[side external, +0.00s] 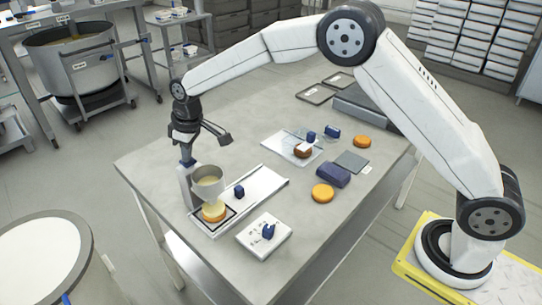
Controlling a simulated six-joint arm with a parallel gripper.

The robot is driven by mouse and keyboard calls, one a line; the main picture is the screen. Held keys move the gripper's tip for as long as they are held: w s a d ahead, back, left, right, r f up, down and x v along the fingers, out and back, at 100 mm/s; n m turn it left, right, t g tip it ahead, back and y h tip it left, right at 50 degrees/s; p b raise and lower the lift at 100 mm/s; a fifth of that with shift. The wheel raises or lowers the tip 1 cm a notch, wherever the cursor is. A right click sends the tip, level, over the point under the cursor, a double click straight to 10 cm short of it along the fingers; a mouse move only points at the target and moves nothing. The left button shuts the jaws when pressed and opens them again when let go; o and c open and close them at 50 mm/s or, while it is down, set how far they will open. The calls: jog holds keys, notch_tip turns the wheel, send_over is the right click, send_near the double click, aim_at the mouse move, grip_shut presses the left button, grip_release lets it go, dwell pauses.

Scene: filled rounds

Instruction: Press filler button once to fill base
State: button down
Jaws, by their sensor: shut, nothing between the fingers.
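My gripper (187,159) points down at the left end of the table, just above the filler's upright post (184,186). Its fingers are shut with nothing between them; I cannot tell whether the tips touch the post. The filler's hopper (207,191) holds a pale cream filling. Below it a round golden base (214,212) sits inside a dark square outline on a white board (258,193). A small dark blue knob (239,192) stands on that board, right of the hopper. I cannot make out which part is the filler button; the gripper may hide it.
A white plate with a blue piece (250,240) lies at the front edge. Orange rounds (322,193) (362,142), a dark blue block (333,175) and a clear tray (285,148) with a brown round lie to the right. The table's (150,160) back left is clear.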

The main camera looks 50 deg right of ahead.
jog(key=shift+r, duration=1.4)
jog(key=shift+r, duration=3)
jog(key=s+d+f+m, duration=0.2)
jog(key=s+d, duration=0.3)
jog(key=s, duration=0.4)
jog(key=s+d+f+m, duration=0.2)
jog(key=s+d+f, duration=0.2)
jog(key=s, duration=0.6)
jog(key=s+d+f+m+h, duration=0.1)
jog(key=s+d+f+m, duration=0.1)
jog(key=s+d, duration=0.4)
jog(key=s+f, duration=0.1)
jog(key=s, duration=0.3)
jog(key=shift+d+f+t, duration=0.2)
jog(key=shift+f+t, duration=0.05)
jog(key=shift+t, duration=0.05)
